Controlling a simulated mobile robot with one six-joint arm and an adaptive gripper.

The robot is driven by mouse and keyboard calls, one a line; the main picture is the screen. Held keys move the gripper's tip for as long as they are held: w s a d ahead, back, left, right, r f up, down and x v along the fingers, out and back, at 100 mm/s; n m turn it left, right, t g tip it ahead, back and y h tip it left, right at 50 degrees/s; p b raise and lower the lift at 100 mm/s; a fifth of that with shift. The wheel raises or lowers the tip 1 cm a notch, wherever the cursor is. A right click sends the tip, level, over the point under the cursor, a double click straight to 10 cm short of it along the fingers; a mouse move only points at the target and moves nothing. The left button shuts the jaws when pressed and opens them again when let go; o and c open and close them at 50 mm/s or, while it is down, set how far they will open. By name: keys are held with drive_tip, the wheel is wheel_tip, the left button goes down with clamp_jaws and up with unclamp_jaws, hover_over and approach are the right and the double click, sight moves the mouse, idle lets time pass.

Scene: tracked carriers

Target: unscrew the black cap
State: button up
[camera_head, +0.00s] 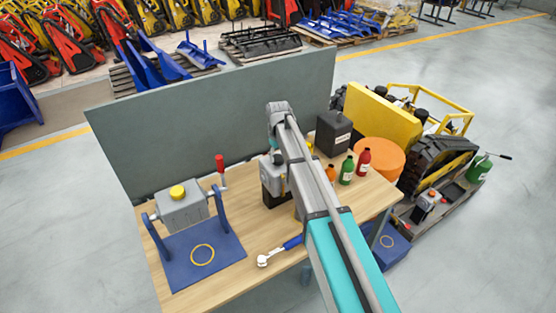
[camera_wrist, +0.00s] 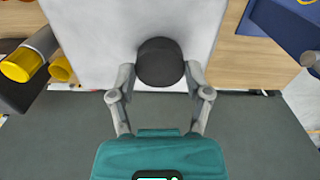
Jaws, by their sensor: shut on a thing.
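The black cap (camera_wrist: 160,58) sits on top of a light grey container (camera_wrist: 105,30) in the wrist view. My gripper (camera_wrist: 160,75) is shut on the cap, with one finger on each side of it. In the head view, the grey container (camera_head: 265,171) with a dark lower part stands on the wooden table, under the end of my arm. My arm covers part of it there, and I cannot make out the cap clearly in that view.
A grey box (camera_head: 182,211) with a yellow cap hangs in a blue stand (camera_head: 214,260) at the left. A blue-handled ratchet (camera_head: 290,243) lies near the front edge. Green (camera_head: 347,170) and red bottles (camera_head: 364,161) and a black canister (camera_head: 334,133) stand right of my arm. A grey panel (camera_head: 220,115) rises behind.

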drive_tip(key=shift+o, duration=0.2)
drive_tip(key=n, duration=0.6)
drive_tip(key=shift+s+f+n, duration=0.15)
drive_tip(key=shift+s+n, duration=0.15)
drive_tip(key=shift+n, duration=0.1)
drive_tip(key=shift+n, duration=0.4)
drive_tip(key=shift+w+n, duration=0.15)
drive_tip(key=shift+n, duration=0.95)
drive_tip(key=shift+c, duration=0.2)
drive_tip(key=shift+w+a+r+p, duration=0.1)
drive_tip(key=shift+r+p, duration=0.35)
drive_tip(key=shift+p, duration=0.15)
drive_tip(key=shift+r, duration=0.15)
drive_tip(key=shift+r+p, duration=0.2)
drive_tip(key=shift+p, duration=0.15)
drive_tip(key=shift+w+r+p, duration=0.1)
drive_tip(key=shift+r+p, duration=0.75)
